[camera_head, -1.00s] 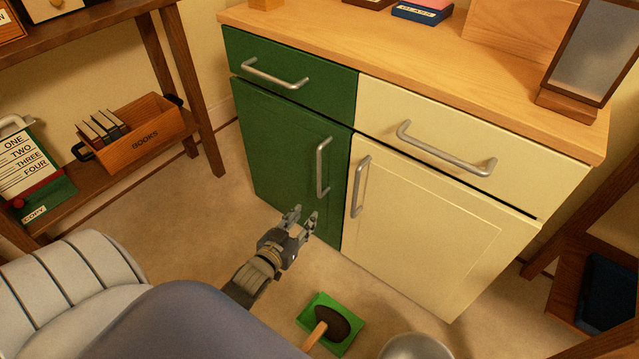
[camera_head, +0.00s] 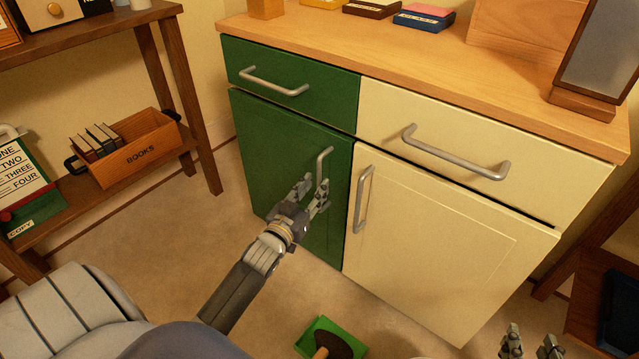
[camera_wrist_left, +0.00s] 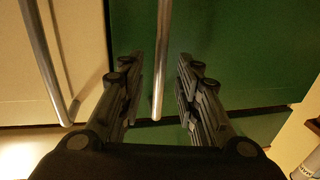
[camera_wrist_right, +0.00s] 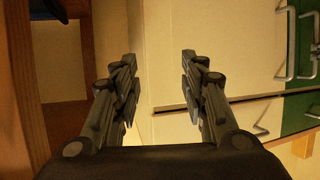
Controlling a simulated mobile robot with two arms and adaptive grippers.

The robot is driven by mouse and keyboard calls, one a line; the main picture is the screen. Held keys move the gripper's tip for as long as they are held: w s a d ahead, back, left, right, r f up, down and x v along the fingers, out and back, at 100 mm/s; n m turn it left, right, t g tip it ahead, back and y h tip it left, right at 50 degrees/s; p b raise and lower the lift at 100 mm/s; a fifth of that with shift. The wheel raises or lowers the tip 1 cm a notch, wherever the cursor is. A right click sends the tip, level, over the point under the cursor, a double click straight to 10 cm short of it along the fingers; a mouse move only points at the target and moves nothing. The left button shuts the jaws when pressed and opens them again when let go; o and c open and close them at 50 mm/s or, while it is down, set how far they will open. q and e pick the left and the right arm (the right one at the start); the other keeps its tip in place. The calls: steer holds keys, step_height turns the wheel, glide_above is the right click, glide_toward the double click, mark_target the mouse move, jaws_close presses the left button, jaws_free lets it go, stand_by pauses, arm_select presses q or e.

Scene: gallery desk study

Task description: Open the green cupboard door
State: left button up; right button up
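The green cupboard door (camera_head: 270,150) is shut, below a green drawer (camera_head: 315,82). Its upright silver handle (camera_head: 323,166) is near the door's right edge. My left gripper (camera_head: 314,190) is at the lower part of this handle with its fingers apart. In the left wrist view the handle (camera_wrist_left: 160,60) runs down between the two open fingers (camera_wrist_left: 158,92), and no clear grip on it shows. My right gripper (camera_head: 532,345) is low at the bottom right. In the right wrist view its fingers (camera_wrist_right: 160,85) are open and empty, facing the cream cupboard front.
A cream door (camera_head: 440,240) with its own upright handle (camera_head: 364,200) stands just right of the green door. A green dustpan-like item (camera_head: 335,338) lies on the floor. A shelf (camera_head: 100,195) with a books crate (camera_head: 140,155) stands left.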

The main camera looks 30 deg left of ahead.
mark_target(318, 183)
arm_select(q)
steer(key=shift+w+a+b, duration=0.2)
steer(key=shift+w+b, duration=0.15)
steer(key=shift+w, duration=1.4)
arm_select(e)
steer(key=shift+w+a+r+t+y, duration=0.15)
steer(key=shift+w+r+t, duration=0.25)
steer(key=shift+r, duration=0.35)
steer(key=shift+w+a+r+t+y, duration=0.1)
steer(key=shift+w+a+r+t, duration=0.15)
steer(key=shift+r+t, duration=0.35)
steer(key=shift+w+a+r+t+y, duration=0.15)
steer(key=shift+w+r+t, duration=0.15)
steer(key=shift+r, duration=0.55)
arm_select(q)
jaws_close()
